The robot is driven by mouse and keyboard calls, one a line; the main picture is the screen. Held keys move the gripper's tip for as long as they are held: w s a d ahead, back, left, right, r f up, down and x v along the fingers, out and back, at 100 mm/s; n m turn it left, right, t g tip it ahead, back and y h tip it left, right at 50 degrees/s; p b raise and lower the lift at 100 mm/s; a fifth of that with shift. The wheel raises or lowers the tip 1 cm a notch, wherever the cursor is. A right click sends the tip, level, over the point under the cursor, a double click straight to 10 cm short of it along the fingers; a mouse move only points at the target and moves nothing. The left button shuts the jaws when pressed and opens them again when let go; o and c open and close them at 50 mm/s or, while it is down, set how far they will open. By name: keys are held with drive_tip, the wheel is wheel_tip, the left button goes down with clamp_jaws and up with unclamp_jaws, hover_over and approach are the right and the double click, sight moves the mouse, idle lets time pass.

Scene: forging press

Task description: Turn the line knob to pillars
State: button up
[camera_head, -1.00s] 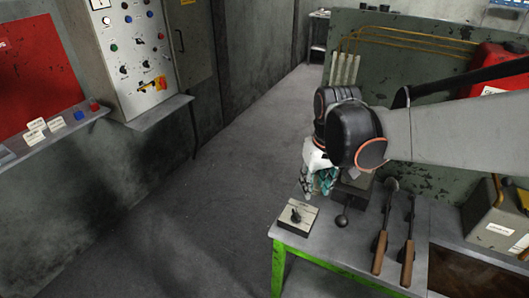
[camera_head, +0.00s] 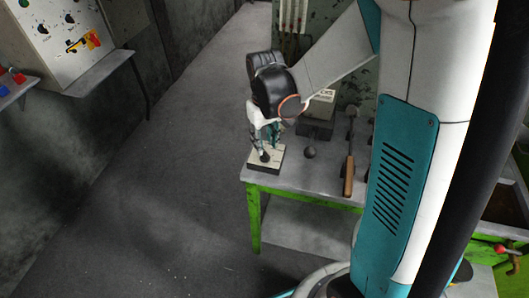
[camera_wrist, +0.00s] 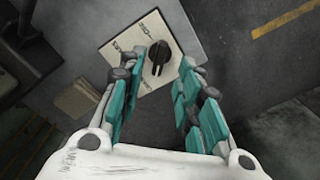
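The line knob (camera_wrist: 158,59) is a black rotary knob on a pale square plate (camera_wrist: 127,47) with small dark lettering around it, too small to read for certain. In the head view its plate (camera_head: 276,165) lies at the left corner of the green-legged table, partly covered by my gripper (camera_head: 265,150). In the wrist view my gripper (camera_wrist: 156,82) is open, with one teal finger on each side of the knob's near area. Gaps show between both fingers and the knob, so they do not appear to touch it.
The table (camera_head: 315,180) also carries a black ball-topped lever (camera_head: 310,152), a grey box (camera_head: 318,115) and a wooden-handled tool (camera_head: 349,165) to the right. A wall control panel (camera_head: 65,35) stands at the upper left. The floor left of the table is clear.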

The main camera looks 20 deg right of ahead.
sight(265, 153)
drive_tip(key=shift+f+b, duration=0.55)
drive_tip(key=shift+f, duration=1.8)
clamp_jaws()
